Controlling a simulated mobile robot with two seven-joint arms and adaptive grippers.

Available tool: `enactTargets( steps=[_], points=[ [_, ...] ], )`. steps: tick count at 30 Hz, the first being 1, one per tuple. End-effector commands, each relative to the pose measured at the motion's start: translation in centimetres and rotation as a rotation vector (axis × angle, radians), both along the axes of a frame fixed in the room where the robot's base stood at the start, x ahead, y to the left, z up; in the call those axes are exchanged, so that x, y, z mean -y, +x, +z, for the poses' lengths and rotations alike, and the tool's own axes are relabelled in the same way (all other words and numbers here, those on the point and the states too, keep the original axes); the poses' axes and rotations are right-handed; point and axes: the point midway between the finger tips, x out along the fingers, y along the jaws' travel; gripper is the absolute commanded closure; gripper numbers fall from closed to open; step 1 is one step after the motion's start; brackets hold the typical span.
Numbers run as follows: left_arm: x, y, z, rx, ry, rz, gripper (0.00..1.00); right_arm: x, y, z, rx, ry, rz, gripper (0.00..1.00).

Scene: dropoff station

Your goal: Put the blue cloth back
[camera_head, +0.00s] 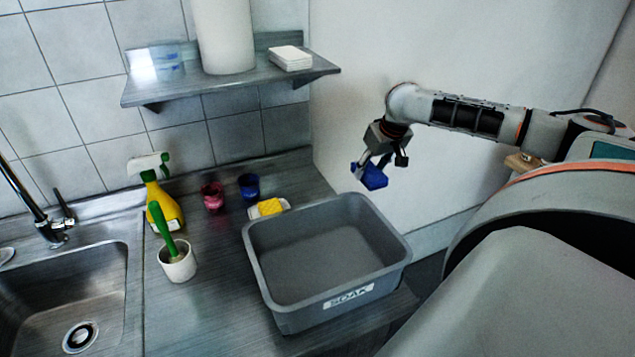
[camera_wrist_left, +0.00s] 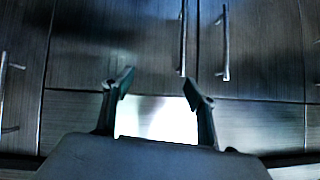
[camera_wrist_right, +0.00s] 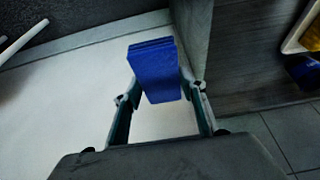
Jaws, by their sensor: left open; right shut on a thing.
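The blue cloth (camera_head: 371,177) is a folded bundle held in the air by my right gripper (camera_head: 383,160), to the right of and above the grey bin. In the right wrist view the cloth (camera_wrist_right: 155,68) sits between the fingers of the right gripper (camera_wrist_right: 160,95), which is shut on it. My left gripper (camera_wrist_left: 160,85) is open and empty in the left wrist view, facing cabinet doors with bar handles. It does not show in the head view.
A grey bin (camera_head: 387,230) labelled SOAK stands empty on the steel counter. Left of it are a sponge (camera_head: 268,208), a blue cup (camera_head: 249,187), a red cup (camera_head: 213,197), a spray bottle (camera_head: 160,203) and a white pot (camera_head: 178,265) with a green-handled brush. A shelf (camera_head: 225,84) hangs above.

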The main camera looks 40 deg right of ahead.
Motion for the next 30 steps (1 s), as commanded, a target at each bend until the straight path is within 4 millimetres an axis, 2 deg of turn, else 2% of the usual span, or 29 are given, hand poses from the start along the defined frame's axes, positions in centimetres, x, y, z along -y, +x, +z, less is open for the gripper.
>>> enactTargets(
  steps=[1, 9, 16, 24, 30],
  points=[
    [-0.2, -0.2, 0.1, -0.005, 0.003, 0.002, 0.43, -1.3, 0.8, 0.2, 0.006, 0.008, 0.005, 0.79],
    [-1.6, -0.5, -0.2, -0.027, 0.022, 0.022, 0.43, -6.2, 4.1, 0.3, 0.006, 0.005, 0.005, 0.79],
    [-1.9, -1.1, -0.8, -0.050, 0.027, 0.032, 0.43, -10.4, 6.8, 0.3, 0.003, 0.003, 0.004, 0.79],
    [-1.8, -1.0, -0.7, -0.051, 0.020, 0.042, 0.43, -12.0, 7.9, -0.1, 0.000, -0.001, -0.001, 0.79],
    [-1.8, -1.0, -0.7, -0.051, 0.020, 0.042, 0.43, -12.0, 7.7, -2.5, -0.004, 0.001, -0.001, 0.79]
  ],
)
